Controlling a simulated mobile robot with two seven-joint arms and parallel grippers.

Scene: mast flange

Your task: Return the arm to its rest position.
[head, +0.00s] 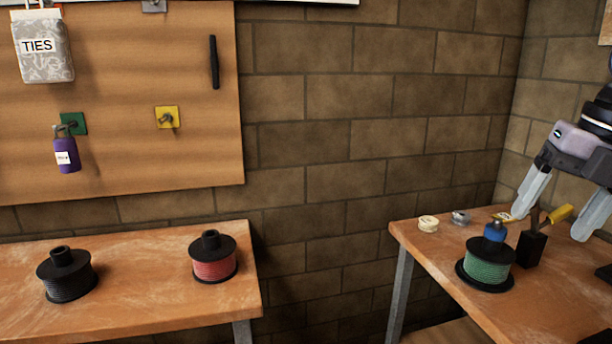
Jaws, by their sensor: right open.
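My right gripper (552,218) is at the right edge, above the right-hand workbench (440,255). Its two pale fingers are spread wide apart with nothing held between them. A dark block with a yellow-handled item (560,214) shows between and behind the fingers; I cannot tell whether a finger touches it. Only the wrist end of the right arm is in view. My left gripper does not show.
A green spool (488,262), a blue item (494,231) and small rolls (428,223) stand on the right bench. The left bench (140,270) holds a black spool (66,275) and a red spool (213,258). A pegboard (120,120) hangs behind; a gap separates the benches.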

